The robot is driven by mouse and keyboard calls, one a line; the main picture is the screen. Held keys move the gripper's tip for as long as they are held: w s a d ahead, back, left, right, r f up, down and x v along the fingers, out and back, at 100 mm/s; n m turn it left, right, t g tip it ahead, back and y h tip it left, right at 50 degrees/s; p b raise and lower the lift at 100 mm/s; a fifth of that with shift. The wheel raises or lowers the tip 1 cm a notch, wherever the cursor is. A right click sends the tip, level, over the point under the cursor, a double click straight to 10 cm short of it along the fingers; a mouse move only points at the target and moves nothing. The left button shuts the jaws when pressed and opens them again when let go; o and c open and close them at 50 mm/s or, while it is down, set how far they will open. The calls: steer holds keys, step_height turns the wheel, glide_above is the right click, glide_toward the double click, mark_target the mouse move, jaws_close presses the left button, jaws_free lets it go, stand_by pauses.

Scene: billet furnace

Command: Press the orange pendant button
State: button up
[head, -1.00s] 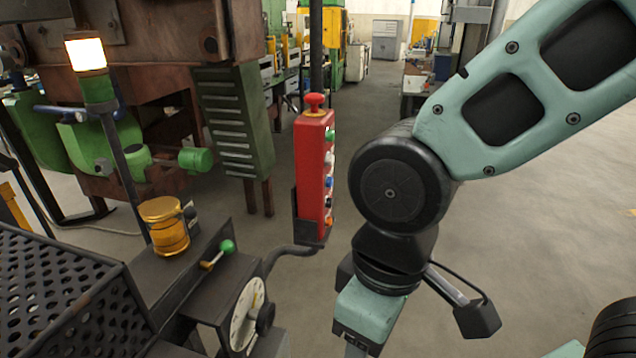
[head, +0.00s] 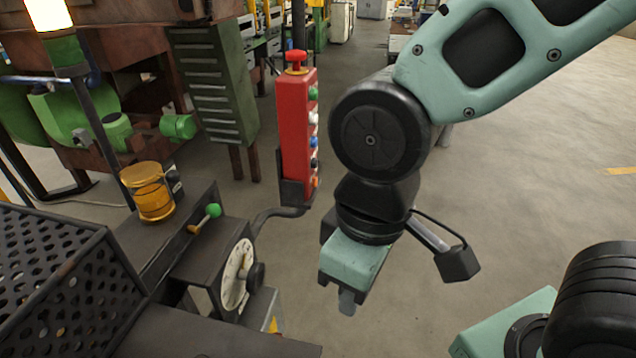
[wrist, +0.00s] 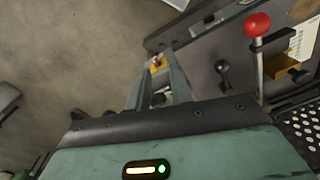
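The red pendant box (head: 296,135) hangs upright left of my arm in the head view, with a red mushroom button on top. Several coloured buttons run down its right side face. The orange button (head: 315,182) is the lowest, small and seen edge-on. My gripper (head: 347,303) points down, to the right of and lower than the pendant, clear of it. In the wrist view its two fingers (wrist: 158,68) stand apart with nothing held between them. The pendant's orange button cannot be made out in the wrist view.
A grey control console with a dial (head: 236,274) and a green-knobbed lever (head: 205,217) stands left of my gripper. A perforated guard (head: 60,285) is at the lower left. A red-knobbed lever (wrist: 257,28) shows in the wrist view. Open floor lies to the right.

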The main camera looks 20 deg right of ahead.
jaws_close()
stand_by(1.4)
